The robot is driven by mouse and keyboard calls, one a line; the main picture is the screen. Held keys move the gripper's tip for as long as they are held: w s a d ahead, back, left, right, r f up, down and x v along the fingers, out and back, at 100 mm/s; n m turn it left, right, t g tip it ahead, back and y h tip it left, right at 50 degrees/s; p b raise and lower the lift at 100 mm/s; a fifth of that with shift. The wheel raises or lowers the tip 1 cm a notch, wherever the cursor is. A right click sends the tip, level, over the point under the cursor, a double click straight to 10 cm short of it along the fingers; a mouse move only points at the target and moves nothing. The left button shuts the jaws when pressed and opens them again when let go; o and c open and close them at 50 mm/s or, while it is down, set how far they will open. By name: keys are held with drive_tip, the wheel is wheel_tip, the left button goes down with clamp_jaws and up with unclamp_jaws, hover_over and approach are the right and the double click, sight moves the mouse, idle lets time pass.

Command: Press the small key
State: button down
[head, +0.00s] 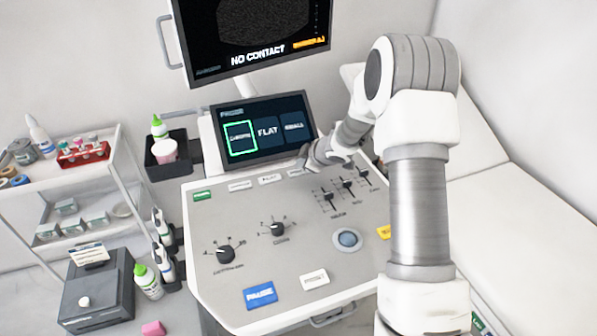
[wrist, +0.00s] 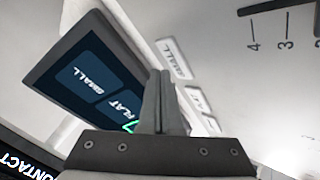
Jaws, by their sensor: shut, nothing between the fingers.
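The small key (wrist: 174,58) is a white key lettered SMALL, just right of my fingertips in the wrist view. In the head view it is the rightmost white key (head: 297,172) in the row below the small screen. My gripper (wrist: 161,73) is shut and empty; in the head view its tips (head: 304,164) are just above and right of that key. I cannot tell whether they touch the panel. The small screen (head: 262,130) shows several tiles, with a green outline around the left one, not around SMALL.
The flat key (head: 270,179), another white key (head: 240,185) and a green key (head: 203,196) share the row on the console (head: 210,285). Sliders (head: 347,186) stand to the right. The large monitor (head: 255,30) reads NO CONTACT. A trolley (head: 70,165) stands left.

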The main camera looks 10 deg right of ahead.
sight(302, 173)
drive_tip(key=shift+f, duration=0.2)
drive_tip(key=shift+f, duration=0.3)
drive_tip(key=shift+f+b, duration=0.45)
drive_tip(key=shift+b, duration=0.15)
idle(0.7)
drive_tip(key=shift+r, duration=0.1)
drive_tip(key=shift+r+p, duration=0.8)
drive_tip(key=shift+p, duration=0.2)
wheel_tip(302, 173, up, 5)
drive_tip(key=p, duration=0.5)
idle(0.5)
